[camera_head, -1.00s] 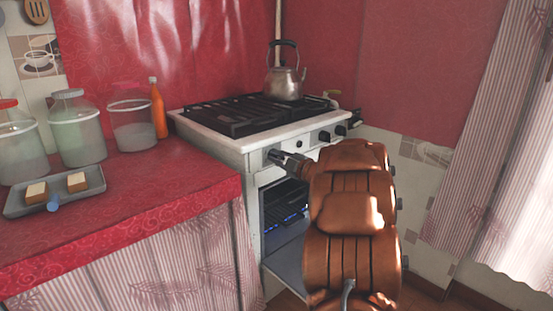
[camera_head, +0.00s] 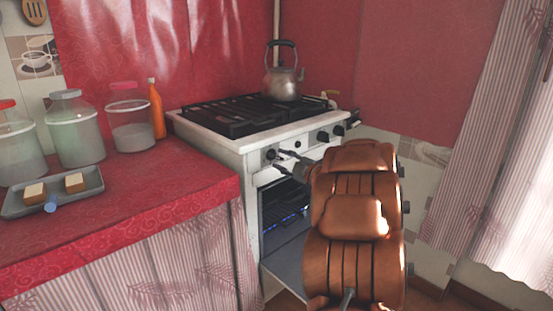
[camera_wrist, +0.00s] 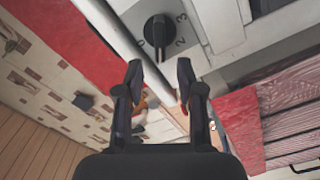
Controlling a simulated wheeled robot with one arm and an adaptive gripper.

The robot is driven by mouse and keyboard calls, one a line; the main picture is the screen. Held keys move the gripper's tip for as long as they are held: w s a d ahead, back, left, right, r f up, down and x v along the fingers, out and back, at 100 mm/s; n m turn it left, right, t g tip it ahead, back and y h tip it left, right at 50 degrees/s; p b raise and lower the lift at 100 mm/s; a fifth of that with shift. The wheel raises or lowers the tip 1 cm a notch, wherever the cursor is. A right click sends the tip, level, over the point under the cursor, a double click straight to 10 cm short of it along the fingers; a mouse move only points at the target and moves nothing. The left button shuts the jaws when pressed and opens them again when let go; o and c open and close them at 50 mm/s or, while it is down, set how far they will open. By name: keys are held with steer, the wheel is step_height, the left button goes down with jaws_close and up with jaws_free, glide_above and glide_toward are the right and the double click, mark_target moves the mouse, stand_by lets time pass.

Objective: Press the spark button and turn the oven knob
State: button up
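The white stove's front panel (camera_head: 310,140) holds several dark knobs. The leftmost knob (camera_head: 271,155) is just beyond my fingertips. In the wrist view, a black knob (camera_wrist: 157,30) with a pale pointer line and printed numbers shows past the fingers. A small dark round part (camera_head: 298,143), perhaps the spark button, sits right of the leftmost knob. My gripper (camera_head: 278,158) is open, its two fingers apart; it also shows open and empty in the wrist view (camera_wrist: 160,72). Blue flames glow inside the oven (camera_head: 287,213), whose door (camera_head: 287,262) hangs open.
A kettle (camera_head: 283,80) stands on the black hob grate (camera_head: 235,115). The red counter (camera_head: 150,185) at left holds jars (camera_head: 75,132), an orange bottle (camera_head: 157,110) and a grey tray (camera_head: 88,190). The open oven door juts out low beside my arm.

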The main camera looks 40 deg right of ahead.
steer(key=s, duration=0.8)
steer(key=shift+s, duration=0.2)
steer(key=shift+a, duration=0.1)
